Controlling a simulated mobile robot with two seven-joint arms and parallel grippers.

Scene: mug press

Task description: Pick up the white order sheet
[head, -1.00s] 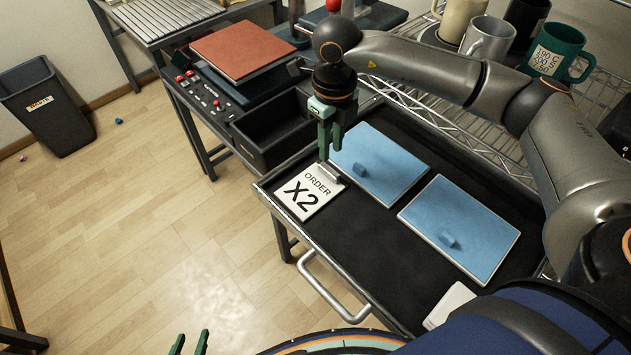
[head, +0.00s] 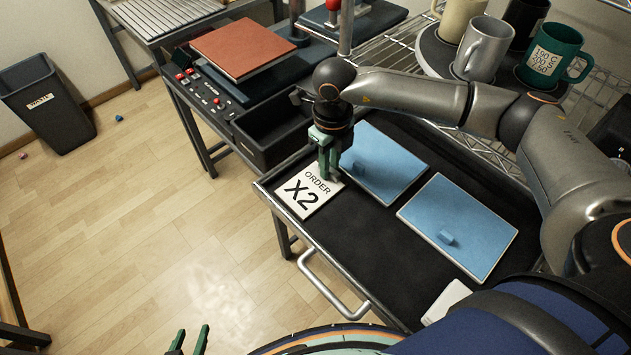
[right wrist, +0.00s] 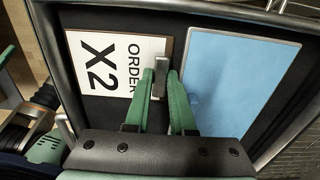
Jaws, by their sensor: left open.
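The white order sheet (head: 304,194), printed "ORDER X2", lies flat at the left end of the black tray (head: 330,250). It also shows in the right wrist view (right wrist: 100,62). A small grey clip (right wrist: 159,78) sits on its edge beside the word "ORDER". My right gripper (head: 328,178) is down at that edge, pointing at the tray. In the right wrist view its green fingers (right wrist: 161,76) stand on either side of the clip. I cannot tell whether both press on it. My left gripper (head: 189,340) is open and empty, low over the floor.
Two blue panels (head: 458,222) with small blue blocks lie on the tray, one (head: 385,165) close beside my right gripper. A tray handle (head: 325,285) sticks out in front. Mugs (head: 484,50) stand on a round stand behind. A press (head: 240,50) is at the back left.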

